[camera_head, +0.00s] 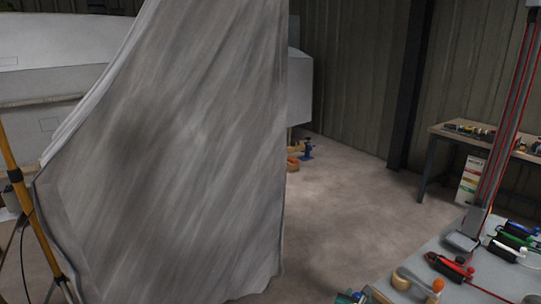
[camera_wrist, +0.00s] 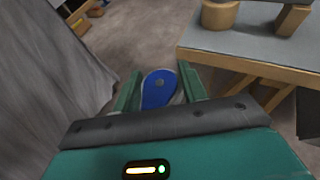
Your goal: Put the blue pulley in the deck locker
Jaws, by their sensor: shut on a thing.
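The blue pulley (camera_wrist: 158,89) is held between the green fingers of my gripper (camera_wrist: 158,92) in the wrist view. It has a rounded blue face with a pale rim and a grey centre pin. My gripper is shut on it, off the table's edge and above the floor. A small teal and blue part at the bottom edge of the head view appears to be my gripper (camera_head: 350,297), mostly cut off. I cannot make out the deck locker for certain in either view.
A large grey sheet (camera_head: 190,150) hangs across the left and middle, hiding what is behind. A grey-topped table (camera_head: 400,262) at right carries a wooden piece (camera_head: 415,284) and several tools. A workbench (camera_head: 450,134) stands by the wall. Floor (camera_head: 350,210) between is open.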

